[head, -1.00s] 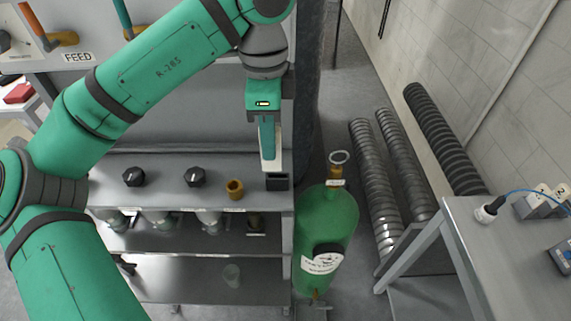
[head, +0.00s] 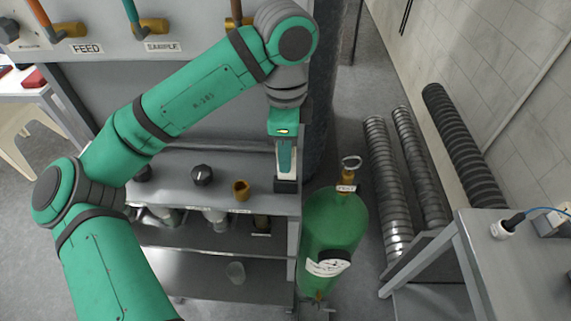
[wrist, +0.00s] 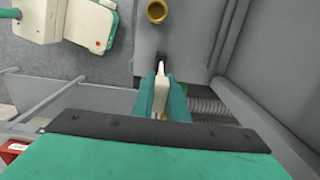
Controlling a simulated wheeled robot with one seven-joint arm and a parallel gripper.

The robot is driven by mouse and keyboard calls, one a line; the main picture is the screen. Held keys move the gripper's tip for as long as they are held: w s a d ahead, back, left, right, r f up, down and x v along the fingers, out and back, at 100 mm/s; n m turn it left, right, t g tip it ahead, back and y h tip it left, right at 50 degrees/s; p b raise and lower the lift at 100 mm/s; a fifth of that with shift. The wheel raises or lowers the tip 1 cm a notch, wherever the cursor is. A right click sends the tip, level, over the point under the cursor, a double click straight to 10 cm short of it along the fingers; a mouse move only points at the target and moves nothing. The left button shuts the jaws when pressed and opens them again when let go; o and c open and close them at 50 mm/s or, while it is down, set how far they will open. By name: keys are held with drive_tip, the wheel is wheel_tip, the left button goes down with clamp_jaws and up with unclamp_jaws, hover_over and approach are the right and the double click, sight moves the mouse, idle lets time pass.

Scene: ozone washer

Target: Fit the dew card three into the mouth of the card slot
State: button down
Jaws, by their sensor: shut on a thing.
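The dew card three (head: 284,175) is a thin whitish card held upright, pointing down, in my gripper (head: 286,158). The card slot (head: 286,186) is a small dark block at the right front corner of the grey shelf top. The card's lower end is right at the top of the slot; I cannot tell whether it is inside the mouth. In the wrist view, the card (wrist: 161,88) shows between the teal fingers of my gripper (wrist: 162,98), its tip against the dark slot (wrist: 161,60). The fingers are shut on the card and hide part of it.
A brass cup (head: 241,190) and a black knob (head: 202,175) stand left of the slot on the shelf top (head: 220,162). A green gas cylinder (head: 335,225) stands just right of the shelf. Glassware sits on the shelves below.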

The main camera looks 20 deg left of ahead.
sight(286, 179)
drive_tip(key=f, duration=0.2)
drive_tip(key=shift+s+f, duration=0.2)
drive_tip(key=shift+f, duration=0.2)
drive_tip(key=shift+w+d+f, duration=0.1)
drive_tip(key=shift+w+f, duration=0.05)
drive_tip(key=shift+f, duration=0.2)
drive_tip(key=c, duration=1.7)
unclamp_jaws()
drive_tip(key=shift+c, duration=0.2)
drive_tip(key=shift+w, duration=0.1)
drive_tip(key=shift+r, duration=0.1)
